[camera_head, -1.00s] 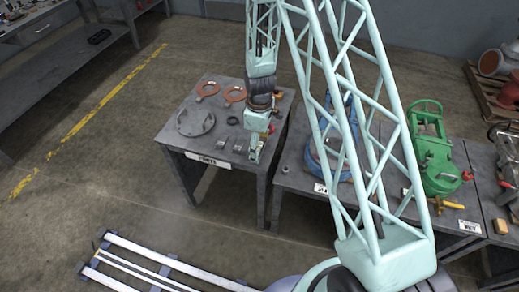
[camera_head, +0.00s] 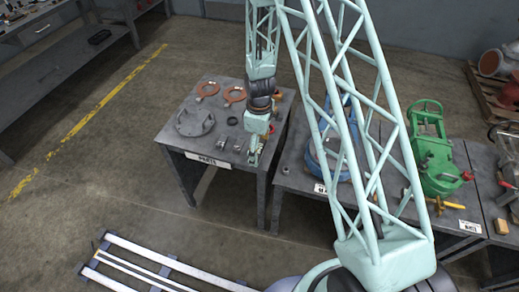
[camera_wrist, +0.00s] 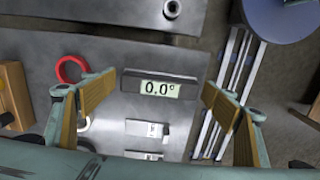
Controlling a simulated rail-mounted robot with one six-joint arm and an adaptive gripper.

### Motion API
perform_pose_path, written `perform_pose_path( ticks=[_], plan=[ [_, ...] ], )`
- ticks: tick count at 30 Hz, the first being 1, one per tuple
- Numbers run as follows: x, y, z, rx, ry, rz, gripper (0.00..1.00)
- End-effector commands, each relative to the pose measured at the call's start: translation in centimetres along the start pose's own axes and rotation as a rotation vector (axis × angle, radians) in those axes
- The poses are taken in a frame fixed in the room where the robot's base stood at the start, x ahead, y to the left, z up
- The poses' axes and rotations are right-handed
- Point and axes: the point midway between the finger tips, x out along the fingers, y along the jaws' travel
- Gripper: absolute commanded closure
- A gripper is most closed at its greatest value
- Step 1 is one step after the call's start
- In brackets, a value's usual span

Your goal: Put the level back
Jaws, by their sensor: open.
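The level (camera_wrist: 160,86) is a dark box with a lit display reading 0.0°, lying on the grey parts table (camera_wrist: 105,58) in the wrist view. My gripper (camera_wrist: 160,100) is open, with one finger pad to the left of the level and one to the right. Clear gaps show on both sides, and neither pad visibly touches it. In the head view my gripper (camera_head: 253,160) is over the front right part of the parts table (camera_head: 207,160); I cannot make out the level there.
Two small metal blocks (camera_wrist: 147,128) lie beside the level, and a red ring (camera_wrist: 72,69) lies to its left. A round grey flange (camera_head: 195,122) and orange rings (camera_head: 234,94) sit farther back. A neighbouring table (camera_head: 290,178) holds a blue object (camera_head: 318,160).

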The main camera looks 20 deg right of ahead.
Motion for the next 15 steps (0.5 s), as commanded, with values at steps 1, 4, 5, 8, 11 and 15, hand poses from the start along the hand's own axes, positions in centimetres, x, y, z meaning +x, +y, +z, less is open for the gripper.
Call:
perform_pose_path(
  ticks=[1,4,5,8,11,15],
  plan=[
    [0.0,0.0,0.0,0.0,0.0,0.0,0.21],
    [-0.1,0.0,0.0,0.0,0.0,0.0,0.21],
    [-0.1,0.0,0.0,0.0,0.0,0.0,0.21],
    [-0.2,0.0,0.0,0.0,0.0,0.0,0.21],
    [-0.7,0.0,0.0,0.0,0.001,0.001,0.21],
    [-1.7,0.1,0.0,0.0,0.001,0.001,0.21]
  ],
)
